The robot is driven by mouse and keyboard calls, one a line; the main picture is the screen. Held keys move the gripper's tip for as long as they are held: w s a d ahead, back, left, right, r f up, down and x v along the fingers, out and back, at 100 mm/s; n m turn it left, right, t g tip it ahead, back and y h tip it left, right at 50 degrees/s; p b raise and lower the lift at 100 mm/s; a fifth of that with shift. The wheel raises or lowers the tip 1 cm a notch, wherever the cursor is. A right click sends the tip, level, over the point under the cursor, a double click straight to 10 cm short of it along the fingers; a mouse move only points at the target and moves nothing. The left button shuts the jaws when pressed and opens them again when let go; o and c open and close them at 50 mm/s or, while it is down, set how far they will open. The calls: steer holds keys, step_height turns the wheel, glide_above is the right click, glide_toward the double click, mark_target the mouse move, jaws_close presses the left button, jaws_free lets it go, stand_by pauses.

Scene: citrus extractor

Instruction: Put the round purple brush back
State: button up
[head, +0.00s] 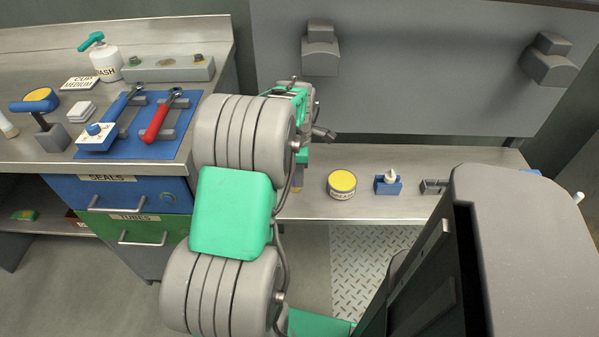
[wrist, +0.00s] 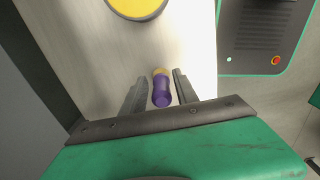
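The purple brush (wrist: 161,92), with a rounded purple body and a yellow end, shows in the wrist view between the two fingers of my gripper (wrist: 159,77). The fingers are apart, with a visible gap on each side of the brush. I cannot tell whether it stands upright or lies on the bench. In the head view my own arm hides most of the gripper and the brush. No holder for the brush can be made out.
A yellow-lidded tin (head: 342,184) stands on the low bench (head: 372,209), beside a small blue block with a white top (head: 388,183). The tin's lid also shows in the wrist view (wrist: 137,6). A grey panel (head: 420,80) rises behind. A tool counter (head: 50,156) is at left.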

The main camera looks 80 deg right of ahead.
steer(key=shift+o, duration=0.9)
steer(key=shift+r, duration=0.1)
step_height(320, 180, up, 12)
steer(key=p, duration=0.1)
steer(key=shift+p, duration=0.35)
